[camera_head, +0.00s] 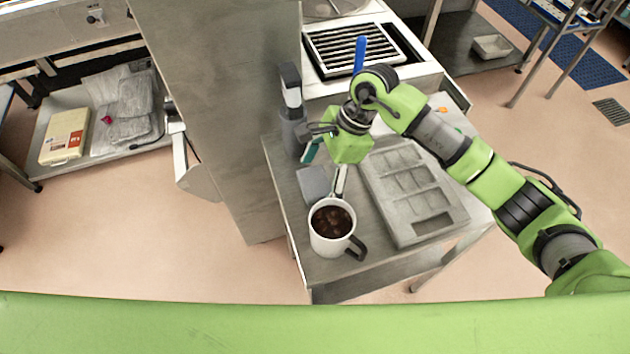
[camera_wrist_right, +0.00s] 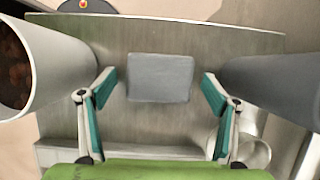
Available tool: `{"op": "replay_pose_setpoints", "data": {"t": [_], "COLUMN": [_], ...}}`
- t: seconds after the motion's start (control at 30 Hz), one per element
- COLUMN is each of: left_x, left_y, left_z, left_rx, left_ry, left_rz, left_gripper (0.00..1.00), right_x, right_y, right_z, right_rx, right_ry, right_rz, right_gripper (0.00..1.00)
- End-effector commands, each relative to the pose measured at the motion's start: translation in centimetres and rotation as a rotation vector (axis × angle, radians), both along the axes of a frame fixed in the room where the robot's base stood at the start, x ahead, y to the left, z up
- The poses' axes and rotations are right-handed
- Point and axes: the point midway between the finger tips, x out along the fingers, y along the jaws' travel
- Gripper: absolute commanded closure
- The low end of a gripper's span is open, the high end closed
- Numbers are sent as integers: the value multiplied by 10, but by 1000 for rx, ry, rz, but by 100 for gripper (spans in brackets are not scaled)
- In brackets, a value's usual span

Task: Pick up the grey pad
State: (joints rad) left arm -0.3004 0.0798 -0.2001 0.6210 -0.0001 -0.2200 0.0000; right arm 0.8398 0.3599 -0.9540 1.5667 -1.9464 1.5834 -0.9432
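The grey pad (camera_head: 314,183) is a small flat square on the metal table, between a white mug and a grey upright object. In the right wrist view the pad (camera_wrist_right: 160,77) lies near the middle, between my fingers in the picture. My right gripper (camera_head: 325,167) is above the table by the pad, pointing down. Its teal-padded fingers (camera_wrist_right: 159,88) are spread wide on either side of the pad with nothing between them; I cannot tell the exact height above it. My left gripper is not in view.
The white mug (camera_head: 325,242) with dark contents stands in front of the pad. The dark grey upright object (camera_head: 293,132) stands behind it. A grey compartmented mould tray (camera_head: 400,228) lies to the right. A tall metal panel (camera_head: 215,100) rises at the left.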

Motion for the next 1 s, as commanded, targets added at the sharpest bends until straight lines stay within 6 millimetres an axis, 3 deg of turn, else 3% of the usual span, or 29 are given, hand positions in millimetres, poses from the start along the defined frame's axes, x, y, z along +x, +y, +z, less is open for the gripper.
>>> {"op": "replay_pose_setpoints", "data": {"t": [0.03, 0.1, 0.53, 1.0], "left_x": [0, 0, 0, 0], "left_y": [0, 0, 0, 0], "left_z": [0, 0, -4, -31], "left_rx": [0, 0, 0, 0], "left_ry": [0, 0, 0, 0], "left_rz": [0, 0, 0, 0], "left_gripper": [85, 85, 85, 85], "right_x": [0, 0, 1, 1], "right_y": [0, 0, 0, 0], "right_z": [0, 0, 7, 89], "right_rx": [0, 0, 2, 0], "right_ry": [0, 0, -3, -4], "right_rz": [0, 0, 0, -1], "right_gripper": [34, 52, 55, 55]}}
